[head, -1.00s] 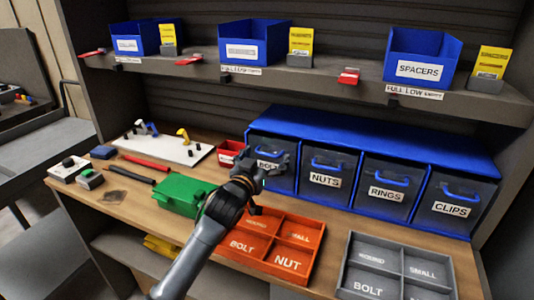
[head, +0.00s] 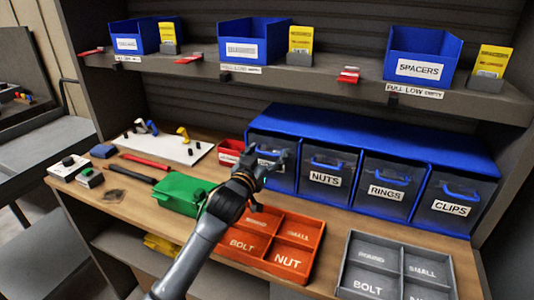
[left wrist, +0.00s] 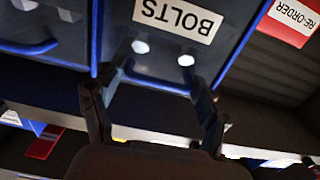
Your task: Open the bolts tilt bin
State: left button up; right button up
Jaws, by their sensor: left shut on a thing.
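The bolts tilt bin (head: 284,183) is the leftmost dark-fronted bin in the blue cabinet (head: 375,138). Its front looks roughly in line with the other bins in the head view. My left gripper (head: 279,160) is in front of it and hides most of its label and handle. In the left wrist view the BOLTS label (left wrist: 178,17) appears upside down, with the bin's blue handle (left wrist: 155,82) below it. The fingers of my left gripper (left wrist: 157,86) are shut on this handle, one at each side. My right gripper is not in view.
The nuts (head: 325,180), rings (head: 385,191) and clips (head: 450,209) bins stand to the right. An orange tray (head: 297,247), a green box (head: 184,194) and a small red bin (head: 229,152) are close to my left arm. A shelf (head: 300,75) overhangs the back.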

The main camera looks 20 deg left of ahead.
pick_arm(q)
jog(key=shift+s+f, duration=0.1)
jog(key=shift+f, duration=0.1)
jog(key=shift+s, duration=0.2)
jog(key=shift+s+f+p, duration=0.4)
jog(key=shift+s+p, duration=0.3)
jog(key=shift+s, duration=0.15)
jog(key=shift+s+f+p, duration=0.25)
jog(key=shift+s+f, duration=0.05)
jog(key=shift+s, duration=0.25)
jog(key=shift+s+f+p, duration=0.2)
jog(key=shift+s+f, duration=0.05)
jog(key=shift+s, duration=0.3)
jog(key=shift+s+f+p, duration=0.45)
jog(key=shift+s+f, duration=0.85)
jog(key=shift+s, duration=0.3)
jog(key=o, duration=1.4)
jog(key=shift+f, duration=0.1)
jog(key=shift+o, duration=1.3)
jog(key=shift+w, duration=0.3)
